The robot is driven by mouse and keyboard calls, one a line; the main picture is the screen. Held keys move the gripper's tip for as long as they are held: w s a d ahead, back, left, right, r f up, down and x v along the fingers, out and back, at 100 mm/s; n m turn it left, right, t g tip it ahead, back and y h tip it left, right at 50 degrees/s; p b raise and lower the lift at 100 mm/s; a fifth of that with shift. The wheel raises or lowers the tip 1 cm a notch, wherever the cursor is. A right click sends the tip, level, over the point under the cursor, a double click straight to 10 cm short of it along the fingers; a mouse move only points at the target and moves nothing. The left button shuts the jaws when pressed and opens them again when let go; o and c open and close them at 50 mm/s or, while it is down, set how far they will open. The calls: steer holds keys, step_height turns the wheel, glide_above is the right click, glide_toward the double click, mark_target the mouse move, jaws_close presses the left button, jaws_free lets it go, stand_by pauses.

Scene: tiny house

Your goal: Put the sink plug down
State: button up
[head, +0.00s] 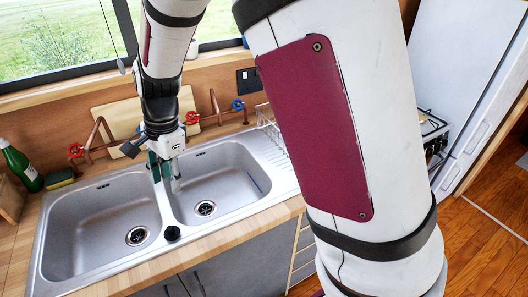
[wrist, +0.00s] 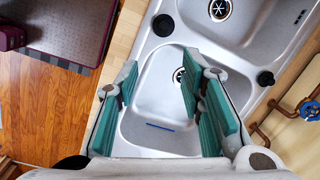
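The sink plug, small, black and round, sits on the front rim of the sink between the two basins; it shows in the head view (head: 172,233) and at the top of the wrist view (wrist: 163,25). My gripper (head: 165,172) hangs over the back part of the sink, near the divider and the right basin. In the wrist view, its teal fingers (wrist: 158,80) are spread apart with nothing between them. The plug is beyond the fingers, apart from them.
The steel double sink has a left basin (head: 105,220) and a right basin (head: 220,178), both empty of dishes. Another black round piece (wrist: 265,78) sits on the back rim. Copper pipes with a red valve (head: 76,151), a green bottle (head: 22,168) and a sponge (head: 60,179) stand behind.

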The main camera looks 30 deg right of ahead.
steer(key=s+d+r+n+t, duration=0.3)
steer(key=s+d+r+n, duration=0.45)
steer(key=s+r, duration=0.4)
steer(key=s+d+r+n+t+h, duration=0.1)
steer(key=s+d+r+n, duration=0.1)
steer(key=s, duration=0.3)
steer(key=s+d+r+n+t, duration=0.1)
steer(key=s+d+r+n, duration=0.2)
steer(key=s+d+n, duration=0.1)
steer(key=shift+s+d+r+h, duration=0.15)
steer(key=shift+s+r+h, duration=0.2)
steer(key=shift+s, duration=0.55)
steer(key=shift+f, duration=0.1)
steer(key=shift+w+f+b, duration=0.6)
steer(key=shift+w+b, duration=0.1)
